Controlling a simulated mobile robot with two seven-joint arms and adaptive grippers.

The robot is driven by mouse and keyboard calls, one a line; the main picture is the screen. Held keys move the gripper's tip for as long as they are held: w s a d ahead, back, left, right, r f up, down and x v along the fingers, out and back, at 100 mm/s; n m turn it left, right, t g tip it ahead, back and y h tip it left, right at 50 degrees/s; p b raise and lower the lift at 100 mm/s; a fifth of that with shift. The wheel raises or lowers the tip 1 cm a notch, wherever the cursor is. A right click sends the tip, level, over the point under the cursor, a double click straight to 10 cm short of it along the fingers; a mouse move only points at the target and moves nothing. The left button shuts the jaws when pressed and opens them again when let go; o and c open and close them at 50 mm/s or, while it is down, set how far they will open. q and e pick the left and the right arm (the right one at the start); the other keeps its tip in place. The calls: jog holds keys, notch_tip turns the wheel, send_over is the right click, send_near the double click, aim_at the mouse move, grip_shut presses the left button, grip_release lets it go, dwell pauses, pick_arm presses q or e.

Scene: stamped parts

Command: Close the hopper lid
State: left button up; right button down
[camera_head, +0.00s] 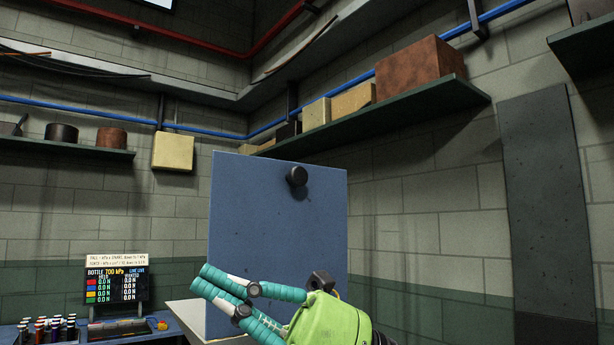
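A flat blue panel with a black round knob (296,177), which looks like the hopper lid (255,215), stands upright in the middle of the head view. The knob sits near its upper right. My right gripper (201,278) has teal fingers and a green body. It is in front of the panel's lower part, fingers pointing left, tips close together with nothing seen between them. I cannot tell whether it touches the panel. The hopper body below is mostly hidden or out of frame. My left gripper does not show.
A pale surface (186,315) shows left of the panel's base. A bench with bottles (50,328) and a small display (116,285) stands at lower left. Wall shelves hold boxes, including a rusty block (418,68). A dark wall plate (545,190) is at right.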

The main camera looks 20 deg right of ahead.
notch_tip(320, 180, up, 3)
jog(key=w+d+n+t+h, duration=0.1)
jog(key=t+h, duration=0.3)
jog(key=h, duration=0.1)
jog(key=m+t+h, duration=0.7)
jog(key=t+h, duration=0.3)
jog(key=h, duration=0.2)
send_near(296, 177)
jog(key=shift+g, duration=0.3)
jog(key=p+x, duration=0.4)
jog(key=p, duration=0.1)
jog(key=p+x, duration=0.2)
jog(key=shift+w+d+r+p, duration=0.1)
jog(key=shift+r+p, duration=0.2)
jog(key=shift+r, duration=0.1)
jog(key=shift+w+f, duration=0.2)
jog(key=shift+w, duration=0.3)
jog(key=shift+a+y, duration=0.2)
jog(key=shift+y, duration=0.1)
